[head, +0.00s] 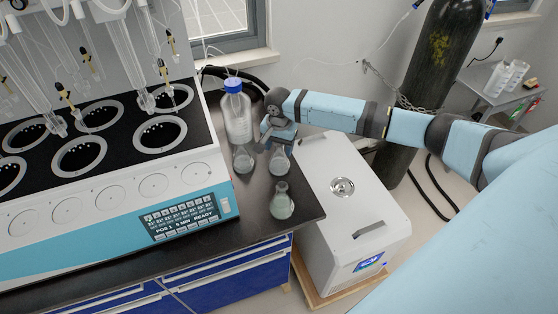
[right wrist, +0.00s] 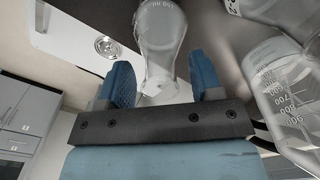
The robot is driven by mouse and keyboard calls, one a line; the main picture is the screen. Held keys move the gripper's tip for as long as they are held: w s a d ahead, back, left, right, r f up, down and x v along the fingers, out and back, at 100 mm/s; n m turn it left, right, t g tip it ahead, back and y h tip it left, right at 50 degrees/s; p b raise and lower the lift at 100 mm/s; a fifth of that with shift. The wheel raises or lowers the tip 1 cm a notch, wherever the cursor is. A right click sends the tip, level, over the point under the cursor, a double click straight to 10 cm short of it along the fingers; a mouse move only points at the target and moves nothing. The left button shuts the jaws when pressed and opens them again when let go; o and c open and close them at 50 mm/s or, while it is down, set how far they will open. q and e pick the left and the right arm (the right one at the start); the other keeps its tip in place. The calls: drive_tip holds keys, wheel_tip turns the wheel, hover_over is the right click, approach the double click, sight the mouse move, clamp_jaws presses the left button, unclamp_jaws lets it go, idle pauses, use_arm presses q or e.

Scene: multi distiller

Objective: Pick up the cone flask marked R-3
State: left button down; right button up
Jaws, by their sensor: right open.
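Three clear cone flasks stand on the dark bench top in the head view. One flask (head: 280,162) is at my right gripper (head: 279,137), one flask (head: 243,160) is to its left, and one flask (head: 282,203) is nearer the front edge. My right gripper is open. In the right wrist view its blue fingers (right wrist: 163,85) stand either side of the neck of a flask (right wrist: 160,35), apart from it. I cannot read an R-3 mark on any flask. Another flask (right wrist: 280,12) shows part of a mark that looks like R-2. My left gripper is not in view.
A blue-capped bottle (head: 238,115) stands behind the flasks and shows at the right wrist view's right (right wrist: 288,95). The multi-position distiller (head: 190,190) fills the left. A white box unit (head: 345,190) stands right of the bench, with a gas cylinder (head: 430,55) behind.

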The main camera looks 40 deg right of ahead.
drive_tip(key=shift+f, duration=0.1)
clamp_jaws()
idle(0.4)
